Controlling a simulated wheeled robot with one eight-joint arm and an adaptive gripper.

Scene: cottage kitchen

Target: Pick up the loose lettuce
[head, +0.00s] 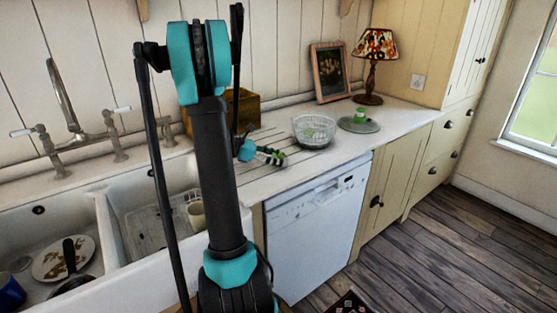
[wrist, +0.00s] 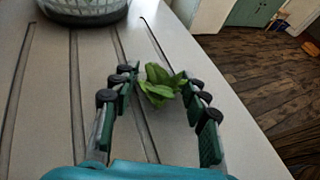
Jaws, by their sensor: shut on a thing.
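The loose lettuce (wrist: 160,85) is a small bunch of green leaves between my gripper's fingertips in the wrist view. My gripper (wrist: 158,92) is shut on it, with dark pads on both sides of the leaves. In the head view my gripper (head: 271,156) is low over the grooved drainer part of the white counter. There the lettuce is hard to tell apart from the green fingers. I cannot tell whether the leaves still touch the counter.
A pale mesh basket (head: 314,130) stands just right of my gripper. A round lid (head: 372,127) with a green knob lies beyond it, near a lamp (head: 374,60) and picture frame (head: 330,72). The sink (head: 105,235) holds dishes. The counter's front edge is close.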

